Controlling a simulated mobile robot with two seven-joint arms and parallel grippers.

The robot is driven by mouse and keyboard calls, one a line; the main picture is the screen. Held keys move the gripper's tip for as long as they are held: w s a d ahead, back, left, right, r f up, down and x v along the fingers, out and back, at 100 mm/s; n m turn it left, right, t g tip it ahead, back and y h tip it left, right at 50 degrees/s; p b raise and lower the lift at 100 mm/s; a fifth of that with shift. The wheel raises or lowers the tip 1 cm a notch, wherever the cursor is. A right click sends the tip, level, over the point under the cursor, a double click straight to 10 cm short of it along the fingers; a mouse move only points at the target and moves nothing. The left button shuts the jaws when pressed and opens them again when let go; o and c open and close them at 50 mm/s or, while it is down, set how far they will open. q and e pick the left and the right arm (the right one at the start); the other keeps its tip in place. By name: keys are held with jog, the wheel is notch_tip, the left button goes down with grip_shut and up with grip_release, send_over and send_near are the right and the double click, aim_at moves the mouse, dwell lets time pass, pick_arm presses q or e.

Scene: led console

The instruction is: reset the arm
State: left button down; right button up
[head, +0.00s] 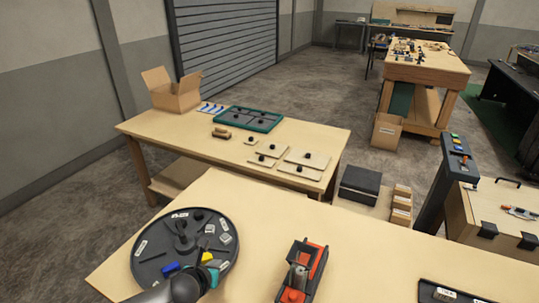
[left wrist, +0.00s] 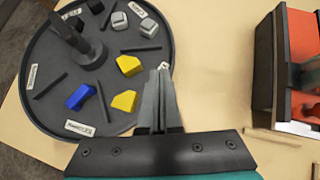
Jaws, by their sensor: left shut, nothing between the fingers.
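My left gripper (head: 205,262) is at the front edge of the round dark tray in the head view, partly hidden by my own arm. In the left wrist view its two grey fingers (left wrist: 158,88) are together with nothing between them, over the tray's right edge. The round tray (left wrist: 40,85) has thin dividers, white labels and a central post. It holds a blue piece (left wrist: 80,96), two yellow pieces (left wrist: 129,65) and several grey blocks (left wrist: 148,27). My right gripper does not show.
An orange-and-black device (head: 302,270) stands right of the tray on the near table (head: 400,255); bare tabletop lies between them. A dark tray (head: 435,292) is at the lower right. A second table behind holds a green tray (head: 248,119), flat boards and an open carton (head: 172,95).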

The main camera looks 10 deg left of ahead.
pick_arm(q)
jog(key=s+d+r+n+g, duration=0.3)
jog(key=s+d+n, duration=0.8)
jog(key=n, duration=0.5)
jog(key=s+a+r+n+g, duration=0.2)
jog(key=s+r+n, duration=0.1)
jog(key=s+n, duration=0.55)
jog(key=s+a+r+n+g, duration=0.1)
jog(key=s+a+r+n, duration=0.15)
jog(key=s+n, duration=0.55)
notch_tip(320, 180, down, 31)
jog(key=g+b, duration=0.1)
jog(key=b, duration=0.8)
jog(key=s+a+f+b, duration=0.1)
jog(key=s+f+b, duration=0.3)
jog(key=s+f, duration=0.4)
jog(key=s+a+f+g+b, duration=0.1)
jog(key=s+f+b, duration=0.4)
jog(key=f, duration=1)
jog(key=s, duration=0.3)
jog(key=shift+g, duration=0.3)
